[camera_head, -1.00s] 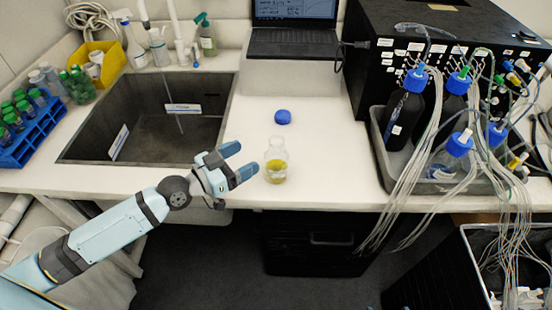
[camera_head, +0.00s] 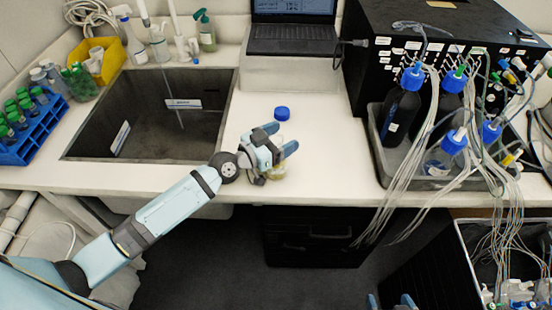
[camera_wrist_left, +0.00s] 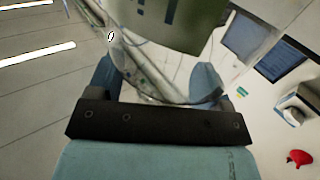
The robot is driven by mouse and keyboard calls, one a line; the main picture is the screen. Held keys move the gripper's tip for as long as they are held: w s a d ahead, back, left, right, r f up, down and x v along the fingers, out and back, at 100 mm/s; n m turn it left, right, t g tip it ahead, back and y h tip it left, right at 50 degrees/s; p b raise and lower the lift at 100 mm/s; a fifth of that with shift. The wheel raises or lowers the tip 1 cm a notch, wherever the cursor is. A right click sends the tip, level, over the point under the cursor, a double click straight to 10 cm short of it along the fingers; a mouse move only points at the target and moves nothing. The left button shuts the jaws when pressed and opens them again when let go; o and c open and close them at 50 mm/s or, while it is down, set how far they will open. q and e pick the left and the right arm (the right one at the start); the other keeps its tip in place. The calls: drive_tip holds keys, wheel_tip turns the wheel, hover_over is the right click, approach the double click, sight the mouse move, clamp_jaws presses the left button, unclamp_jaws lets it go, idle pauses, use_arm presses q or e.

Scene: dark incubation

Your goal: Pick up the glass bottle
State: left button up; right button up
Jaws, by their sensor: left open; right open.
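The glass bottle (camera_head: 279,174) with yellow liquid stands on the white counter near its front edge, partly hidden by my left gripper. My left gripper (camera_head: 281,138) is open, its two blue fingers at the bottle's upper part; whether they touch it I cannot tell. In the left wrist view, the left gripper (camera_wrist_left: 155,80) has its fingers apart, with something clear between them that looks like glass. My right gripper (camera_head: 389,301) shows only its spread fingertips at the bottom edge, far from the bottle.
A sink (camera_head: 150,115) is to the left. At the right, a grey tray (camera_head: 400,160) holds several blue-capped bottles with tubes hanging over the front. A laptop (camera_head: 292,40) stands at the back. Counter right of the bottle is clear.

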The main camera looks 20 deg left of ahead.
use_arm(q)
clamp_jaws()
drive_tip(key=shift+r, duration=0.1)
